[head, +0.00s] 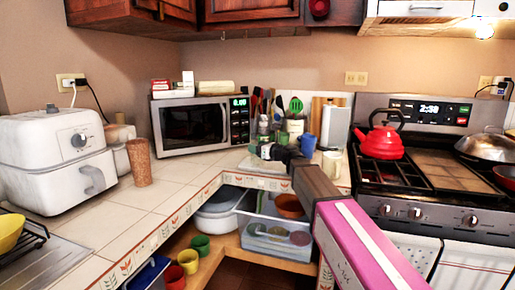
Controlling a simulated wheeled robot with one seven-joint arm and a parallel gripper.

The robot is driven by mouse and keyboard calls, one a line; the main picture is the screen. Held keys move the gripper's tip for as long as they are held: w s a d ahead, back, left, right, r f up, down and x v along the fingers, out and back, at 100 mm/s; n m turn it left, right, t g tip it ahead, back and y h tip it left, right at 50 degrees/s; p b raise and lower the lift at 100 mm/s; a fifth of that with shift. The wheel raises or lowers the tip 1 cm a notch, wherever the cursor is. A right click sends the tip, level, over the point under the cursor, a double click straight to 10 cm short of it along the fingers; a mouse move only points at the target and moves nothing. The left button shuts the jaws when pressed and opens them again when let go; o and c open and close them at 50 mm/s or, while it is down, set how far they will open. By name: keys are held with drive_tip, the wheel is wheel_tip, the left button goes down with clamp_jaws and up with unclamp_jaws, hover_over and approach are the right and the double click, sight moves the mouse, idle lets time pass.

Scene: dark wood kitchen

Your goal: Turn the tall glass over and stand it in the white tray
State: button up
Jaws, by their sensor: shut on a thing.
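My gripper (268,151) is small and dark at the far end of my arm, over the back corner of the counter. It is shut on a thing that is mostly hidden. A pale, clear-looking upright shape (263,128) shows just above the jaws and looks like the tall glass; its rim and base cannot be made out. No white tray can be told for sure. A pale flat surface (246,164) shows on the counter just left of and below my gripper, partly covered by it.
A blue cup (308,145), a pale mug (331,164) and a utensil holder (295,127) stand close around my gripper. A microwave (195,125) is to the left, a red kettle (380,143) on the stove to the right. A brown tumbler (139,162) stands on the left counter, which has free room.

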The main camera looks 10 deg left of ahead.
drive_tip(key=shift+f, duration=0.55)
drive_tip(key=o, duration=1.2)
drive_tip(key=shift+o, duration=0.2)
